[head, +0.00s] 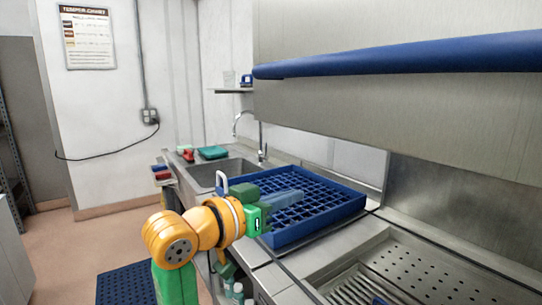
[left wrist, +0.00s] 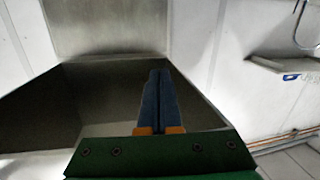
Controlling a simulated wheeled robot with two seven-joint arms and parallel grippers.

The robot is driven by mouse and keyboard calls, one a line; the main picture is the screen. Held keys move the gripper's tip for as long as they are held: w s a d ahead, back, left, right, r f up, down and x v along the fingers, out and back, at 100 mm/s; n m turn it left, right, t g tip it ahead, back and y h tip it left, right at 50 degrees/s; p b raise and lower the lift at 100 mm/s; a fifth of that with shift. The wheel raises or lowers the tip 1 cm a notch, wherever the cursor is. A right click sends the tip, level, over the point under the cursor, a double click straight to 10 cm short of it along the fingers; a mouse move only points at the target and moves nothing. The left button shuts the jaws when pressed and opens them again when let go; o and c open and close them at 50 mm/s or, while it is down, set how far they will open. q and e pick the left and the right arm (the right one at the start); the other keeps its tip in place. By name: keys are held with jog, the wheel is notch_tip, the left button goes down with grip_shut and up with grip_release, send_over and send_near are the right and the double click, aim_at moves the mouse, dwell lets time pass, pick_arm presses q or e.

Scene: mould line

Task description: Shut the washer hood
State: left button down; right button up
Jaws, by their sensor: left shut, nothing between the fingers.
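The washer hood (head: 400,120) is a large brushed-steel box at the upper right of the head view. It stands raised, with a clear gap between its lower edge and the steel washer bed (head: 400,265). A thick blue handle bar (head: 400,58) runs across its front. My left gripper (head: 300,196) is shut and empty, over the blue rack and well below and left of the bar. Its blue fingers (left wrist: 155,100) lie together in the left wrist view, in front of a dark-sided steel shape that I cannot surely identify.
A blue grid rack (head: 335,222) sits on the counter left of the washer bed. A sink (head: 222,170) with a tap (head: 240,120) lies behind it. A small wall shelf (head: 232,90) is left of the hood. Open floor (head: 90,235) lies left.

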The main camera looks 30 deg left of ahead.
pick_arm(q)
jog(key=s+a+r+m+t+h, duration=0.1)
jog(key=s+r+m+t+h, duration=0.15)
jog(key=s+r, duration=0.7)
jog(key=s+a+r+m+t+h, duration=0.1)
jog(key=s+a+r+t+h, duration=0.15)
jog(key=s+r, duration=0.7)
jog(key=s+r+p+x, duration=0.15)
jog(key=p+x, duration=0.55)
jog(key=x, duration=0.8)
jog(key=shift+n+t, duration=0.25)
jog(key=shift+t, duration=0.05)
jog(key=f, duration=0.3)
jog(key=w+f, duration=0.1)
jog(key=shift+a+f+b, duration=0.25)
jog(key=shift+f+b, duration=0.1)
jog(key=shift+b, duration=0.05)
jog(key=shift+s, duration=0.1)
